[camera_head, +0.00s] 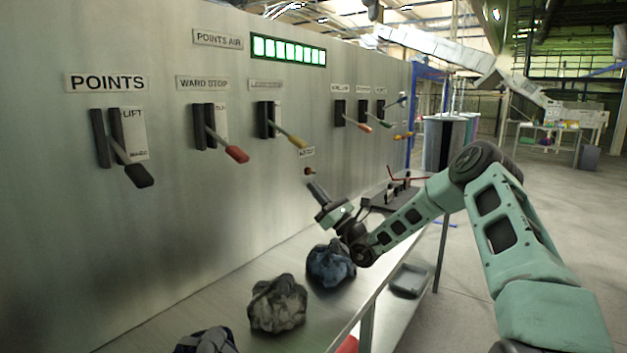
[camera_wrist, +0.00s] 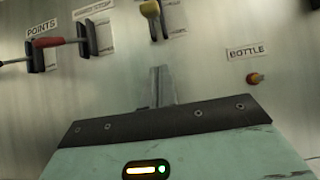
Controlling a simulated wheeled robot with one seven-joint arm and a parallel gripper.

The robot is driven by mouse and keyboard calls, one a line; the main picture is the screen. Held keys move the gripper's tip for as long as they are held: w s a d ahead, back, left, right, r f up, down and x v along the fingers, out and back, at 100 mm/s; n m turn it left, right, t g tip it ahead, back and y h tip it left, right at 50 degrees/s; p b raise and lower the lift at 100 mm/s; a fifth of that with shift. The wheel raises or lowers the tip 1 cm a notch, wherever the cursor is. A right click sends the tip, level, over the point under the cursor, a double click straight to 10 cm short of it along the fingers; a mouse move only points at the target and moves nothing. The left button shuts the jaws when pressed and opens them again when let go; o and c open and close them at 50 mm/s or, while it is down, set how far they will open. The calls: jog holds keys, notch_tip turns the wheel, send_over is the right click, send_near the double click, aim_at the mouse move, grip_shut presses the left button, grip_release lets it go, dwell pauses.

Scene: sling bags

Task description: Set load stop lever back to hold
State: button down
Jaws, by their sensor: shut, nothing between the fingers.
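The third lever from the left has a yellow handle (camera_head: 297,142) and a black slotted base (camera_head: 266,120). The label above it (camera_head: 266,84) is too blurred to read surely, so I take it as the load stop lever by its place. Its handle sticks out from the panel and slopes downward. In the wrist view the yellow handle (camera_wrist: 149,8) is at the top edge, partly cut off. My gripper (camera_head: 312,187) is shut and empty, below and a little right of that handle, apart from it. In the wrist view its fingers (camera_wrist: 162,84) point at the bare panel.
Left are a red-handled lever (camera_head: 237,154) under WARD STOP and a black-handled one (camera_head: 140,176) under POINTS. Smaller levers (camera_head: 360,125) stand to the right. A small knob (camera_wrist: 254,78) sits below a BOTTLE label. Dark bags (camera_head: 277,304) lie on the bench (camera_head: 245,275) below.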

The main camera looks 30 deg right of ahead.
jog(key=w+a+r+p, duration=0.1)
jog(key=w+r+p, duration=0.3)
jog(key=r, duration=0.5)
jog(key=shift+w+a, duration=0.25)
jog(key=shift+a, duration=0.1)
